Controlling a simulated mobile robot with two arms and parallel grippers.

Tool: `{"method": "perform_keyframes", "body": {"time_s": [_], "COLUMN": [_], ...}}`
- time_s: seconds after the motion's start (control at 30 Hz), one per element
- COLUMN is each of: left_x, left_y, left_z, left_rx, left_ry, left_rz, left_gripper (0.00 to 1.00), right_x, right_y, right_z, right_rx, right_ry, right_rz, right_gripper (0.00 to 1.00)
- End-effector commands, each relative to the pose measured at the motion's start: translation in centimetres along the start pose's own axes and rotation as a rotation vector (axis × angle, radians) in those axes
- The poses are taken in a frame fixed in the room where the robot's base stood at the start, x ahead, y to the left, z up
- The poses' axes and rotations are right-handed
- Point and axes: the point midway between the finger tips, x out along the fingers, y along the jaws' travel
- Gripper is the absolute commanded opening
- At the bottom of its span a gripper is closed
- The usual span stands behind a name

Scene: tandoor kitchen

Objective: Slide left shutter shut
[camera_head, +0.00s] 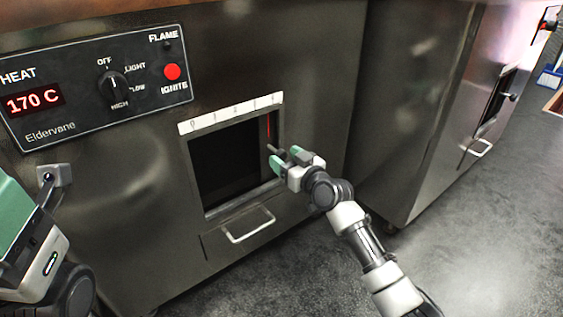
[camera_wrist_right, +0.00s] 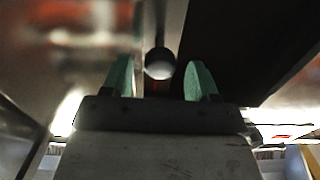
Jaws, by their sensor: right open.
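The left oven front has a square dark opening (camera_head: 225,165) below a white numbered scale strip (camera_head: 230,113). A narrow steel strip with a red vertical line, apparently the left shutter's edge (camera_head: 268,127), stands at the opening's right side; most of the opening is uncovered. A small shutter knob (camera_head: 271,148) sticks out there. My right gripper (camera_head: 283,157) is open at this knob. In the right wrist view, the round knob (camera_wrist_right: 160,64) lies between the two green fingertips (camera_wrist_right: 158,80); contact cannot be told. My left gripper (camera_head: 14,215) is partly in view at the left edge.
A pull handle (camera_head: 248,226) sits below the opening. The control panel (camera_head: 95,85), with dial and red button, is above left. A second steel unit with its own opening (camera_head: 497,95) and handle (camera_head: 480,149) stands at the right. Grey floor (camera_head: 480,240) is clear there.

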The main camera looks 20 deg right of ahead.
Motion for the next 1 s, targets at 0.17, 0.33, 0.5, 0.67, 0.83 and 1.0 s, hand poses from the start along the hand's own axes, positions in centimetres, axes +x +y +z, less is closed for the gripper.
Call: {"method": "perform_keyframes", "body": {"time_s": [0.17, 0.33, 0.5, 0.67, 0.83, 1.0], "left_x": [0.3, 0.6, 0.6, 0.6, 0.6, 0.6], "left_y": [0.2, 0.2, 0.2, 0.2, 0.2, 0.2], "left_z": [-0.5, -0.5, -0.5, -0.5, -0.5, -0.5], "left_rx": [0.004, 0.005, 0.005, 0.004, 0.004, 0.004], "left_ry": [0.029, 0.032, 0.032, 0.032, 0.032, 0.032], "left_rz": [0.01, 0.013, 0.013, 0.013, 0.013, 0.013], "left_gripper": [0.8, 0.8, 0.8, 0.8, 0.8, 0.8], "right_x": [1.9, 2.3, 2.2, 2.2, 2.2, 2.2], "right_y": [0.0, 0.0, 0.0, 0.0, 0.0, 0.0], "right_z": [0.2, 0.0, 0.0, 0.0, 0.0, 0.0], "right_rx": [0.0, -0.001, -0.001, -0.001, -0.001, -0.001], "right_ry": [0.0, -0.001, -0.001, -0.001, -0.001, -0.001], "right_rz": [0.001, 0.0, 0.0, 0.0, 0.001, 0.001], "right_gripper": [0.6, 0.6, 0.6, 0.37, 0.11, 0.0]}}
